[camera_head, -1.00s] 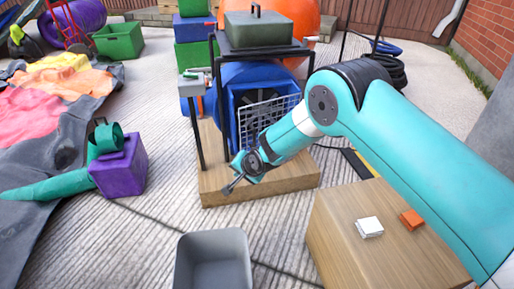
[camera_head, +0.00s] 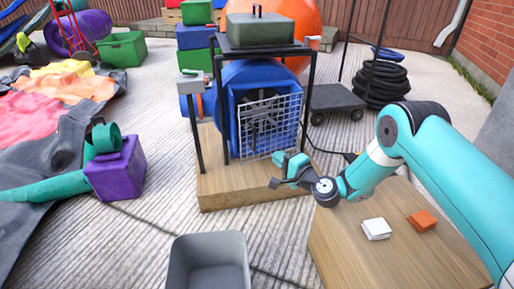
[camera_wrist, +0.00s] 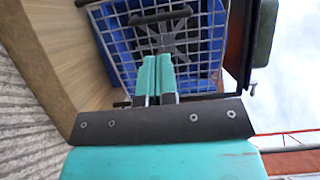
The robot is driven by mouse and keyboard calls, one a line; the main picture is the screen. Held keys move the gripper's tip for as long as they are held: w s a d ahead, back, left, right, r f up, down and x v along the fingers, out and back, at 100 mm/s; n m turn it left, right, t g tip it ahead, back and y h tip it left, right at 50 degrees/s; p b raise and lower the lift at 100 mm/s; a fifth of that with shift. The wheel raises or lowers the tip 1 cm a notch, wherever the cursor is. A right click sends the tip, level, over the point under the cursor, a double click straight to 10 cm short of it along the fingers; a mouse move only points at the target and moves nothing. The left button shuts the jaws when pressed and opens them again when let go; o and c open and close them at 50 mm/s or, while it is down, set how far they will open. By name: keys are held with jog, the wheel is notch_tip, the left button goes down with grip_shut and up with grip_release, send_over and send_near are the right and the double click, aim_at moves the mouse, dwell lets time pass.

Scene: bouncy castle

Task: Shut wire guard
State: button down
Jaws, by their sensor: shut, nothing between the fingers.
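The wire guard (camera_head: 271,125) is a white grid in front of the dark fan opening of the blue blower (camera_head: 236,108). It stands at a slight angle to the blower's front; whether its edge touches the housing I cannot tell. My gripper (camera_head: 281,160) is shut and empty, low at the guard's right side. In the wrist view its fingertips (camera_wrist: 157,60) lie together over the guard's grid; contact is unclear.
The blower stands on a wooden platform (camera_head: 255,190) under a black frame (camera_head: 307,95) with a green box on top. A wooden block (camera_head: 345,245) with white and orange pieces stands at right. A grey bin (camera_head: 210,240) is in front, a purple block (camera_head: 115,175) at left.

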aim_at(255, 140)
jog(key=b+x, duration=0.4)
jog(key=x, duration=0.4)
jog(key=shift+w+a+f, duration=0.15)
jog(key=shift+w+a, duration=0.1)
jog(key=shift+w+a+r, duration=0.2)
jog(key=shift+w, duration=0.1)
